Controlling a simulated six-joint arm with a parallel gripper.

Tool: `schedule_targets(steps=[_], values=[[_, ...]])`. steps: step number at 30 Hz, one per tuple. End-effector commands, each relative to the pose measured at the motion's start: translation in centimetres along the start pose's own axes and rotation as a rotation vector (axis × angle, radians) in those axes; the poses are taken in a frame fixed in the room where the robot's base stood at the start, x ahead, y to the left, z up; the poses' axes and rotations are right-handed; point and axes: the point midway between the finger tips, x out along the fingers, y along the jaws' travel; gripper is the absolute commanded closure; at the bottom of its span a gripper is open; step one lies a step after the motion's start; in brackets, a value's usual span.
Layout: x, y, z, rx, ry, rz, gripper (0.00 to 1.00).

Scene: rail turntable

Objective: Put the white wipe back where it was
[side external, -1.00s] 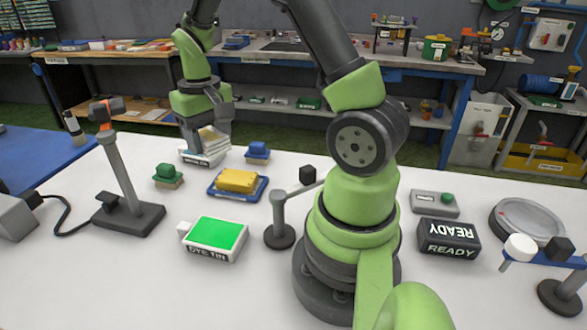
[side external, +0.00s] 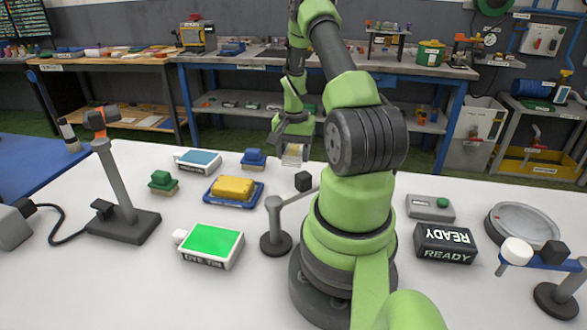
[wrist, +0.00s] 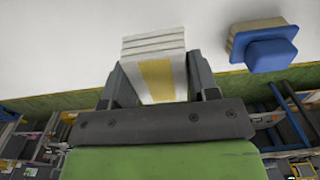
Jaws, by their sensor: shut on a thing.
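The white wipe (wrist: 170,72), a folded white stack with a yellow band, is held between the two fingers of my gripper (wrist: 160,80) in the wrist view. In the side view the wipe (side external: 293,156) hangs partly hidden under my gripper (side external: 292,145), near the table's far edge, right of the blue block. A white-rimmed tray with a blue inside (side external: 198,161) stands at the far left of the work area, with nothing seen lying on it. My gripper is apart from that tray.
A blue block (side external: 253,159) stands between tray and gripper; it also shows in the wrist view (wrist: 268,50). A yellow block on a blue tray (side external: 233,189), a green block (side external: 163,182), a green-topped dye tin (side external: 210,245) and a small post (side external: 276,225) stand nearer.

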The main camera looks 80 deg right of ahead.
Motion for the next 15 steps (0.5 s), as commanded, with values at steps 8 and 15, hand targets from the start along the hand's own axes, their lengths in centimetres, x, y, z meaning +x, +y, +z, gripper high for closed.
schedule_targets(steps=[8,15], values=[[3.8,0.0,0.1,-0.001,-0.002,0.001,0.68],[4.6,-0.1,0.0,-0.002,0.002,-0.001,0.68]])
